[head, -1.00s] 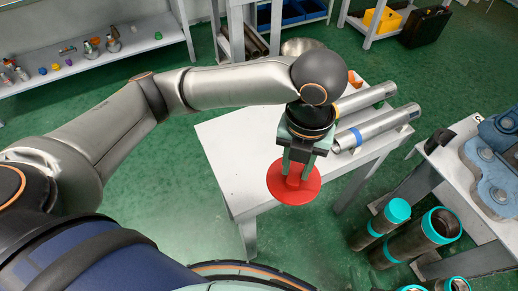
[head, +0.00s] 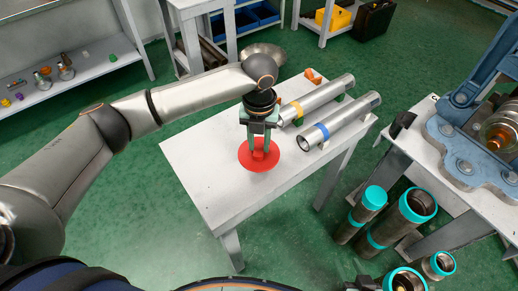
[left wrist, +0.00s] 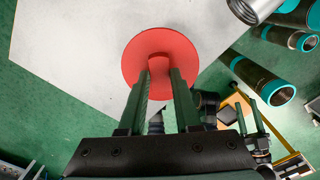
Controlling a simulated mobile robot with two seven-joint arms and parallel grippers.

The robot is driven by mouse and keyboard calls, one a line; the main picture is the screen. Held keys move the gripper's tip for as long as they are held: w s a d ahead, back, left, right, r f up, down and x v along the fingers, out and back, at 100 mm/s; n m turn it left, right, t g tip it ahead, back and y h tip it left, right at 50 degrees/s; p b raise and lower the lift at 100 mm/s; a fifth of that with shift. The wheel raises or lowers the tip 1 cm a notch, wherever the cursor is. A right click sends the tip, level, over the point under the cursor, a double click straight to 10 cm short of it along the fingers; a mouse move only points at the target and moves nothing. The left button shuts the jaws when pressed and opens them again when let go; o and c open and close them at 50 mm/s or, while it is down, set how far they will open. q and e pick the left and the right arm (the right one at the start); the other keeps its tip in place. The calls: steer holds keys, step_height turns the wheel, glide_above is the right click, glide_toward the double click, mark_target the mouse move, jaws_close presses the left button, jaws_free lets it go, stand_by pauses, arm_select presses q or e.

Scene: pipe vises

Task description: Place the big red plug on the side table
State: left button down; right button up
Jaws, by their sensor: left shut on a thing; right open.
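The big red plug (head: 252,161) has a wide round disc and a raised grip. My left gripper (head: 264,146) is shut on this grip from above. In the left wrist view the plug (left wrist: 143,58) sits between my left fingers (left wrist: 160,88), disc facing the table (left wrist: 70,45). My right gripper (head: 366,283) shows only in part at the bottom edge of the head view, well away from the table.
Two metal pipes (head: 335,125) lie on the table's right side, close to the plug. Teal-ended pipes (head: 408,215) stand on the floor at right, near a workbench with a blue vise (head: 465,150). The table's near left is clear.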

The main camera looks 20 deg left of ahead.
mark_target(259, 149)
arm_select(q)
steer(key=shift+f, duration=1.45)
steer(key=c, duration=0.6)
jaws_free()
steer(key=shift+f, duration=0.15)
steer(key=shift+s, duration=0.1)
step_height(259, 149, up, 12)
steer(key=shift+r+p, duration=0.2)
steer(key=shift+p, duration=0.25)
steer(key=shift+d+f, duration=0.1)
steer(key=shift+d, duration=0.05)
